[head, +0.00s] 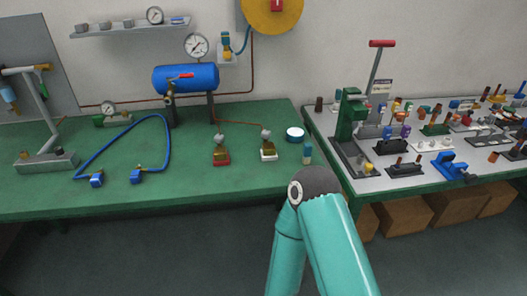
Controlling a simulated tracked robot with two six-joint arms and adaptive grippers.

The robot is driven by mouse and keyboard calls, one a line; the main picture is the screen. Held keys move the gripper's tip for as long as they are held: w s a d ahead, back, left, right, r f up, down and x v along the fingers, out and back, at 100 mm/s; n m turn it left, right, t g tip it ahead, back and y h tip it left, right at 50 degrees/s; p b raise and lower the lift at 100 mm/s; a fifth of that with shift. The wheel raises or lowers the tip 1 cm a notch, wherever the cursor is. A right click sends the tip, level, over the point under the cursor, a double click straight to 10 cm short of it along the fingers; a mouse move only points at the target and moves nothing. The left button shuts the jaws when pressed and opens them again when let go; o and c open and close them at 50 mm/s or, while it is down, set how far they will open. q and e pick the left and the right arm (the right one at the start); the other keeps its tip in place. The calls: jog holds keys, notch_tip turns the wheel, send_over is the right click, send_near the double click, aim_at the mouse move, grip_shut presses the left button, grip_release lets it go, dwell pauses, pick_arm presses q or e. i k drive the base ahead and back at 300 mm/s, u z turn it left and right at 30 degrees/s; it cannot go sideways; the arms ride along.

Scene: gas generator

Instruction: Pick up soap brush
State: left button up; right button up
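I cannot clearly make out a soap brush in the head view. A small upright item with a teal upper part and a pale lower part (308,153) stands near the right end of the green table (240,185). A round white-and-blue dish or lid (295,134) sits just behind it; its contents are too small to tell. Neither of my grippers shows. Only a teal arm of mine, bent at a dark joint, rises from the bottom centre in front of the table edge.
A blue tank (186,79) with gauge stands at the table's back. A blue hose (125,136) lies looped at left. Two small valve fittings, red-based (221,152) and white-based (268,150), stand mid-table. A crowded tool bench (360,178) adjoins right, with cardboard boxes (403,216) below.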

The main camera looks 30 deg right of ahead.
aim_at(307, 147)
jog(key=z, duration=1.05)
jog(key=i, duration=0.1)
jog(key=u, duration=2.1)
jog(key=k, duration=1.1)
jog(key=z, duration=3.15)
jog(key=k, duration=0.1)
jog(key=u, duration=1.7)
jog(key=i, duration=0.9)
